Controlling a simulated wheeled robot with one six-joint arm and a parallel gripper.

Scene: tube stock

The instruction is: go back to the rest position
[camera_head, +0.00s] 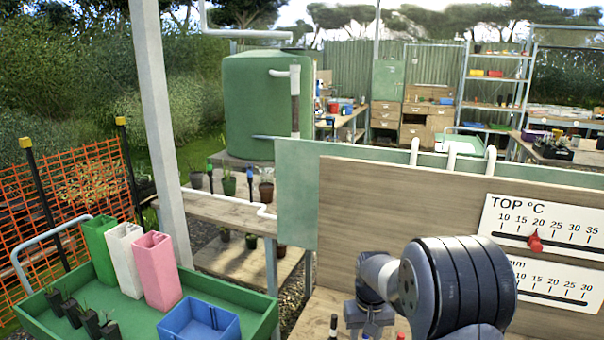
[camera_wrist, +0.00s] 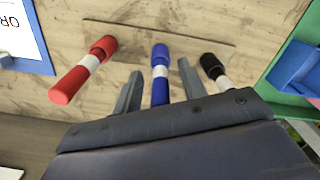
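In the wrist view my gripper (camera_wrist: 160,68) is open. Its two dark fingers stand on either side of a blue marker (camera_wrist: 160,92) with a white band, with a gap showing on both sides. A red marker (camera_wrist: 72,82) with a white band is to the left, and a black marker (camera_wrist: 211,66) with a white band is to the right. All three stand along a wooden strip (camera_wrist: 135,43). In the head view my arm bends down at the lower right, and only small parts of the markers show below it, such as a dark one (camera_head: 333,326).
A wooden panel (camera_head: 400,205) with a gauge board (camera_head: 545,235) and red pointer stands behind my arm. A green tray (camera_head: 245,302) at the lower left holds green, white and pink tubes, a blue bin (camera_head: 200,322) and small pots. A white post (camera_head: 160,120) rises nearby.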

